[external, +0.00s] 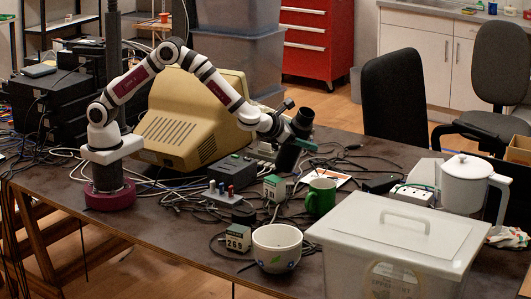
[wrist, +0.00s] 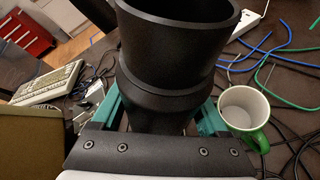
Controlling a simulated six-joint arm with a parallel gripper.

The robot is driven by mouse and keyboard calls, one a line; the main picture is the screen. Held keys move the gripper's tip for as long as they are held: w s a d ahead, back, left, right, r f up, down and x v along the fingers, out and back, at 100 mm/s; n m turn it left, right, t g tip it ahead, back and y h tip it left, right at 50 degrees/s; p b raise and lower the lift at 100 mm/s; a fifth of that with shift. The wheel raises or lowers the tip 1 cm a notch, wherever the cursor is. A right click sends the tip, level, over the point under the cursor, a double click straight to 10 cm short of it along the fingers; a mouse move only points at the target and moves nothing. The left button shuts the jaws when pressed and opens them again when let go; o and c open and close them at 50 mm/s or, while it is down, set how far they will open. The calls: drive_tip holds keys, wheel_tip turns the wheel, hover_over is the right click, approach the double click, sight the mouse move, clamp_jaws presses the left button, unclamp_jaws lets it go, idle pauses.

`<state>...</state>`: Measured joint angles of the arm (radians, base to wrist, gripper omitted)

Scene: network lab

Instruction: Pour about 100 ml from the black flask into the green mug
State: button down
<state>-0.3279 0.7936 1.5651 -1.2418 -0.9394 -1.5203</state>
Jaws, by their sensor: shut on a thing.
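The black flask (external: 290,154) is held above the table, its top leaning a little to the right. My gripper (external: 287,132) is shut on it. In the wrist view the flask (wrist: 172,50) fills the upper middle, between the teal fingers of my gripper (wrist: 160,115). The flask's contents cannot be seen. The green mug (external: 321,197) stands upright on the table, below and to the right of the flask, apart from it. In the wrist view the mug (wrist: 243,115) is right of the flask, its white inside looking empty.
A white bowl (external: 277,249) and a small numbered box (external: 238,238) stand in front of the mug. A lidded clear bin (external: 390,245) and a white pitcher (external: 464,185) are at the right. Cables cover much of the table. A beige monitor (external: 190,120) stands behind my arm.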

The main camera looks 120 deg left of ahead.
sight(297, 160)
drive_tip(key=shift+w+d+f+m+g, duration=0.1)
drive_tip(key=shift+w+f+m+g, duration=0.25)
drive_tip(key=shift+m+g, duration=0.4)
drive_tip(key=shift+s+f+m+g+y, duration=0.25)
drive_tip(key=shift+s+f+m+g, duration=0.1)
drive_tip(key=shift+f+m, duration=0.15)
drive_tip(key=shift+s+f+m+g+y, duration=0.25)
drive_tip(key=shift+f+m+g, duration=0.1)
drive_tip(key=shift+m, duration=0.2)
drive_tip(key=f, duration=0.1)
drive_tip(key=f+m+g, duration=0.1)
drive_tip(key=shift+s+a+f, duration=0.2)
drive_tip(key=shift+f, duration=0.2)
drive_tip(key=shift+s+f+m+g+y, duration=0.2)
drive_tip(key=shift+f+m+g+y, duration=0.15)
drive_tip(key=shift+m+g+y, duration=0.25)
drive_tip(key=shift+w+f+m, duration=0.25)
drive_tip(key=shift+f+m, duration=0.1)
drive_tip(key=shift+m, duration=0.05)
drive_tip(key=shift+w+f+g, duration=0.2)
drive_tip(key=shift+f+g, duration=0.05)
drive_tip(key=shift+f, duration=0.15)
drive_tip(key=shift+m, duration=0.5)
drive_tip(key=shift+s+a, duration=0.1)
drive_tip(key=shift+s, duration=0.35)
drive_tip(key=shift+g+y, duration=0.3)
